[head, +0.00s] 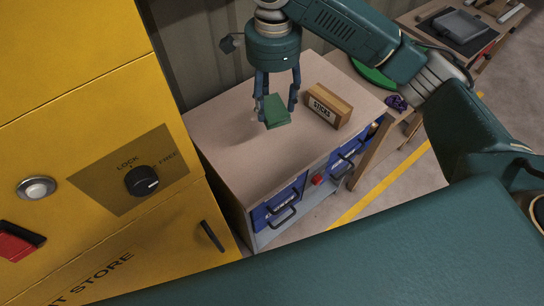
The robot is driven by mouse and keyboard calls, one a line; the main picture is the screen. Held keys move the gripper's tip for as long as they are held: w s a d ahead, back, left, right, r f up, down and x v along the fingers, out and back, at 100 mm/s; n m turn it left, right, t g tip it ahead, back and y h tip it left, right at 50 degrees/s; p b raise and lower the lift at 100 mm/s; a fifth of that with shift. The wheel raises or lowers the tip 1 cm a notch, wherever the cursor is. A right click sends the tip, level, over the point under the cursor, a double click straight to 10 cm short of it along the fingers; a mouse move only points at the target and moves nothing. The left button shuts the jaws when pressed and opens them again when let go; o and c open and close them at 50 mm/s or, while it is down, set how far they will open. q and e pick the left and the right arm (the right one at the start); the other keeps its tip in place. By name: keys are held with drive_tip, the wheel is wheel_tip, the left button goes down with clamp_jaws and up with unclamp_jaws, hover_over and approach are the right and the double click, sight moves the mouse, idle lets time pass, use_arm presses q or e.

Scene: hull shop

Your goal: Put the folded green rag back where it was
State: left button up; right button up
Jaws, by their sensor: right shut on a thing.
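The folded green rag (277,111) is a small dark green block between the fingers of my right gripper (278,105). The gripper points down and is shut on the rag over the wooden top of a low cabinet (240,150). The rag seems to be a little above the top, with a faint shadow to its lower left; I cannot tell the exact gap. A cardboard box marked STICKS (328,106) stands just right of the rag, apart from it. My left gripper is not in view.
A yellow cabinet (90,80) with a LOCK/FREE knob (142,181) fills the left. Blue drawers (279,211) with handles are under the wooden top. A green round thing (374,74) and a purple item (396,103) lie behind the box. The top's front left is clear.

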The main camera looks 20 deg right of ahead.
drive_tip(key=shift+w+a+m, duration=0.2)
drive_tip(key=shift+a+m, duration=0.05)
drive_tip(key=shift+m, duration=0.25)
drive_tip(key=shift+f, duration=0.35)
drive_tip(key=shift+w+d+f, duration=0.1)
drive_tip(key=shift+f, duration=4.7)
drive_tip(key=shift+w+d+f, duration=0.1)
drive_tip(key=shift+f, duration=4.65)
drive_tip(key=shift+a, duration=0.1)
drive_tip(key=o, duration=1.1)
wheel_tip(320, 180, up, 12)
drive_tip(key=shift+s, duration=0.1)
